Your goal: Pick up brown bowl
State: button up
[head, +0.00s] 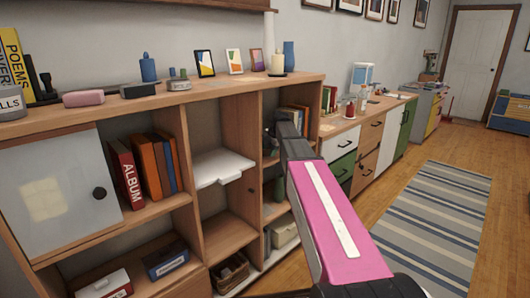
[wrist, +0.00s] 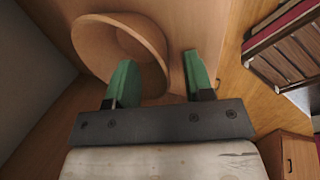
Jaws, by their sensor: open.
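The brown bowl (wrist: 118,38) shows in the wrist view at the upper left, on a wooden shelf surface. My gripper (wrist: 160,60) is open with two green fingers. The left finger overlaps the bowl's inside and the right finger is outside its right edge, so the bowl's right wall appears between them. I cannot tell whether either finger touches it. In the head view my gripper (head: 271,138) reaches into the shelf unit's right-hand compartments, mostly hidden by my arm. I cannot make out the bowl there.
Upright books (wrist: 285,50) stand at the right in the wrist view. The wooden shelf unit (head: 225,107) has dividers close around my gripper. A candle (head: 278,63) and frames stand on top. A striped rug (head: 430,225) covers open floor.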

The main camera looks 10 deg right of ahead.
grip_shut()
jog(key=shift+r, duration=0.1)
dwell(0.3)
